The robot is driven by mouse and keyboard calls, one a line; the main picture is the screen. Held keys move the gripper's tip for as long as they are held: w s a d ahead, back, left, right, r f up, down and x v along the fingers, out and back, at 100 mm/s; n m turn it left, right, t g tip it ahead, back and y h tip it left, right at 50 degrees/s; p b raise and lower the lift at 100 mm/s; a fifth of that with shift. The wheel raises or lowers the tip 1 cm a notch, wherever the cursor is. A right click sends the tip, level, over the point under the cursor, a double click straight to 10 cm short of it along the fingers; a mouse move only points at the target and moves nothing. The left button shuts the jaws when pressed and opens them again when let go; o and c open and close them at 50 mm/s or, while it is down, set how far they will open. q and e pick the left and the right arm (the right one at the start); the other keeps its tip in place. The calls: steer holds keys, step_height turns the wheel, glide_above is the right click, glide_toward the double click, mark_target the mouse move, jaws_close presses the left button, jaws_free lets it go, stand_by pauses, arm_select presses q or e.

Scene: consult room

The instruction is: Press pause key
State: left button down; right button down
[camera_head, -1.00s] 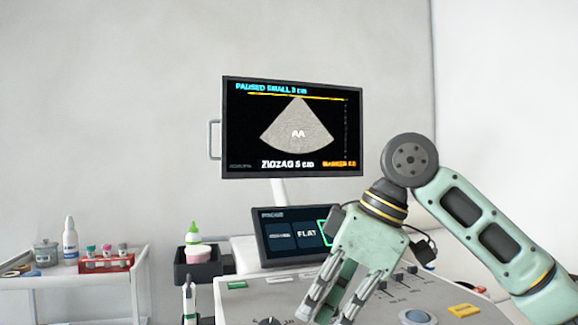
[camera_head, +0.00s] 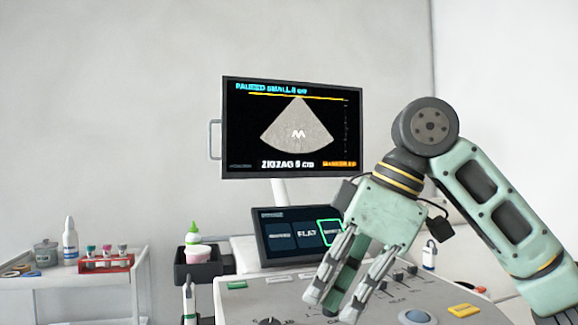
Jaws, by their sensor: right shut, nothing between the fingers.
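The ultrasound console panel (camera_head: 251,300) is at the bottom middle, with knobs, sliders, a grey-blue trackball (camera_head: 416,317) and coloured keys. A yellow key (camera_head: 464,310) is at its right, and a green key (camera_head: 237,285) at its back left. I cannot read which key is pause. The monitor (camera_head: 292,128) shows "PAUSED SMALL" text above a grey fan image, with "ZIGZAG 5 cm" below. My right gripper (camera_head: 335,303) is shut and empty, pointing down over the middle of the panel. It hides part of the panel; contact cannot be told. My left gripper is not in view.
A touch screen (camera_head: 290,246) stands behind the panel, its right tile outlined green. A black holder (camera_head: 198,265) with bottles is at the panel's left. A white cart (camera_head: 85,290) with a red tube rack (camera_head: 105,263) stands far left. A white bottle (camera_head: 429,255) is behind my arm.

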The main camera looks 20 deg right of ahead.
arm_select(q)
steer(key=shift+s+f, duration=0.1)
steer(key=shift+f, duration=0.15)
arm_select(e)
steer(key=s+r, duration=0.3)
steer(key=s, duration=0.2)
steer(key=shift+r, duration=0.4)
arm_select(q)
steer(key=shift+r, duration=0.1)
arm_select(e)
steer(key=shift+r, duration=0.1)
